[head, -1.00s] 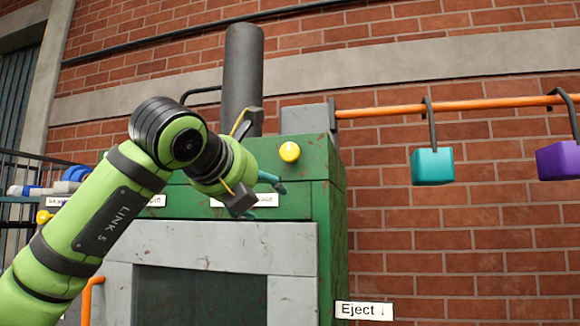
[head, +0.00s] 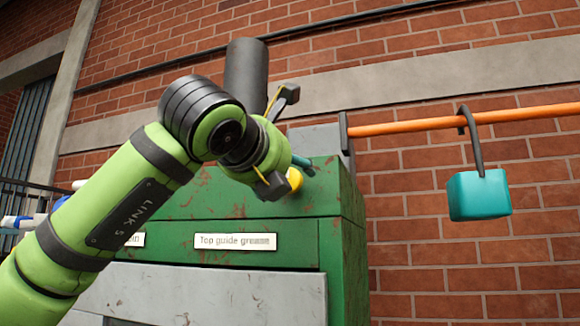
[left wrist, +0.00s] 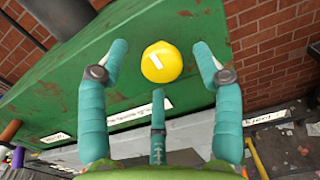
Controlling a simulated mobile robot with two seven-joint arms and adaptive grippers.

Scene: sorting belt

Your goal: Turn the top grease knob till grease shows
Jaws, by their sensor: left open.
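The yellow knob (head: 295,179) is on the green machine (head: 350,215), above a white label (head: 235,242) reading "Top guide grease". My left gripper (head: 302,164) is in front of it and partly hides it in the head view. In the left wrist view the round knob (left wrist: 161,62) carries a short white mark and lies between the open teal fingers (left wrist: 160,50), with gaps on both sides. The fingers do not appear to touch it. No grease can be made out. My right gripper is not in view.
A dark grey cylinder (head: 246,76) stands behind the machine. An orange rail (head: 420,126) runs right along the brick wall, with a teal block (head: 479,195) hanging from a hook. The space in front of the wall at right looks open.

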